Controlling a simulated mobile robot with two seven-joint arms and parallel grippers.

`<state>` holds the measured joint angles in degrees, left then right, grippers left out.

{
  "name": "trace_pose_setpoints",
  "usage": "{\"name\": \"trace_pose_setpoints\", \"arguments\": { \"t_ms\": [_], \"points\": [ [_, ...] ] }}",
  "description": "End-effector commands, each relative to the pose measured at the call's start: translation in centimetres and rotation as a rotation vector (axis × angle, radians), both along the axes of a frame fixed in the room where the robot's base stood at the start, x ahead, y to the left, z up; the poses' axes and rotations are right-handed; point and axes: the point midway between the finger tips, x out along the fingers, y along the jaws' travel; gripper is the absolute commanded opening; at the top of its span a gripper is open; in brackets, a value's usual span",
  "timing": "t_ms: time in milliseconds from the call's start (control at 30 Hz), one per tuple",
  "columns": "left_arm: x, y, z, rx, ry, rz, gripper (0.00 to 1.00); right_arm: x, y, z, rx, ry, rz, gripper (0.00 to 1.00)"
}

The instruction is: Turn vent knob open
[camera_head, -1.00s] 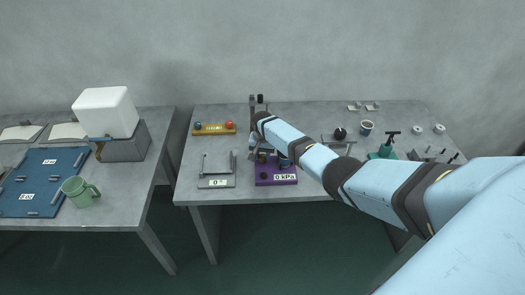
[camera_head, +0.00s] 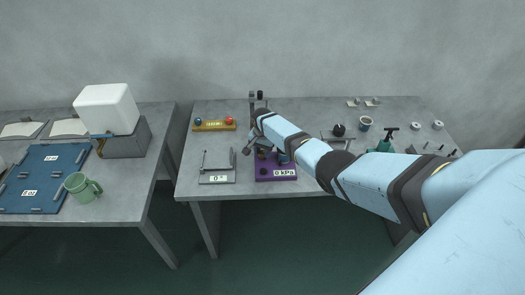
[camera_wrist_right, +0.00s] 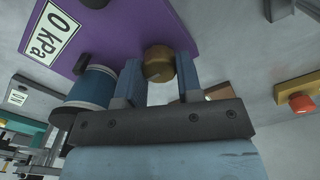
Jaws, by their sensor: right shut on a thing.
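A round brass knob (camera_wrist_right: 158,63) stands on the purple panel (camera_wrist_right: 110,30) in the right wrist view. My right gripper (camera_wrist_right: 159,78) has one blue finger on each side of the knob and is shut on it. The purple panel also shows in the head view (camera_head: 264,176), on the middle table, with a white display reading 0 kPa (camera_head: 284,173). My right forearm and wrist hide part of the panel there. I cannot read the knob's turned angle. My left gripper is not in view.
A blue and dark cylinder (camera_wrist_right: 92,88) stands close beside the right gripper. A grey fixture with a display (camera_head: 217,179) is left of the panel.

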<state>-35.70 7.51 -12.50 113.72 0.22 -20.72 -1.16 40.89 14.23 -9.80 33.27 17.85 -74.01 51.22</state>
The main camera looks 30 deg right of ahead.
Motion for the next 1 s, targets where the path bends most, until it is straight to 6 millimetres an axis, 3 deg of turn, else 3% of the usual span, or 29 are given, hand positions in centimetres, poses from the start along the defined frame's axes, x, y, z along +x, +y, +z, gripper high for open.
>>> {"name": "trace_pose_setpoints", "arguments": {
  "t_ms": [33, 133, 400, 533, 1000],
  "points": [
    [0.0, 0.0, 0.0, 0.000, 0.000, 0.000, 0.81, 0.1, -0.1, 0.1, -0.001, -0.003, -0.001, 0.38],
    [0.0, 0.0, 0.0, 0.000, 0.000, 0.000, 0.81, 0.1, -0.1, 0.1, -0.001, -0.003, -0.001, 0.59],
    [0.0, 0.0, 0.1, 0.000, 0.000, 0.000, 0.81, 0.0, 0.0, 0.1, 0.000, -0.001, 0.000, 0.59],
    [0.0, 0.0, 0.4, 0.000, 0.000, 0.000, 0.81, 0.1, -0.1, 1.1, 0.000, -0.004, 0.000, 0.59],
    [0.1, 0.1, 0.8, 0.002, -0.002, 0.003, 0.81, 0.1, -0.1, 10.8, -0.001, -0.004, 0.000, 0.59]
  ]
}}
